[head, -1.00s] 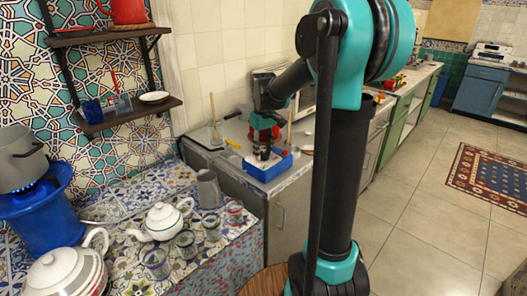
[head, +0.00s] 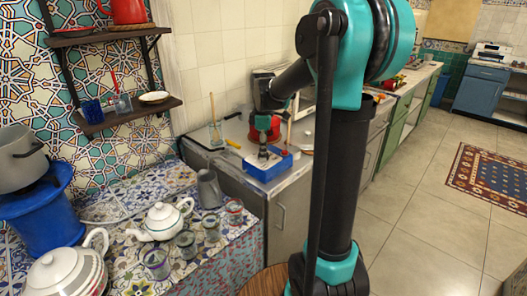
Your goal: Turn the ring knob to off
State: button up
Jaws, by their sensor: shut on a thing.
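My gripper (head: 263,154) points down over the white top of a blue box (head: 258,172) on the metal counter. Its fingers are shut on the ring knob at that top. The knob itself is too small and too covered by the fingers to make out. The blue gas ring stand (head: 48,212) is at the left, with a grey pot (head: 18,160) on it. No flame shows under the pot.
A white teapot (head: 163,220), several glasses and a grey jug (head: 209,188) stand on the tiled counter. A larger teapot (head: 62,272) is at the front left. A yellow-handled tool (head: 232,144) lies left of the blue box.

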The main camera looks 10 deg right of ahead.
jog(key=shift+n, duration=0.6)
jog(key=o, duration=1.2)
notch_tip(320, 180, up, 12)
jog(key=shift+r, duration=0.1)
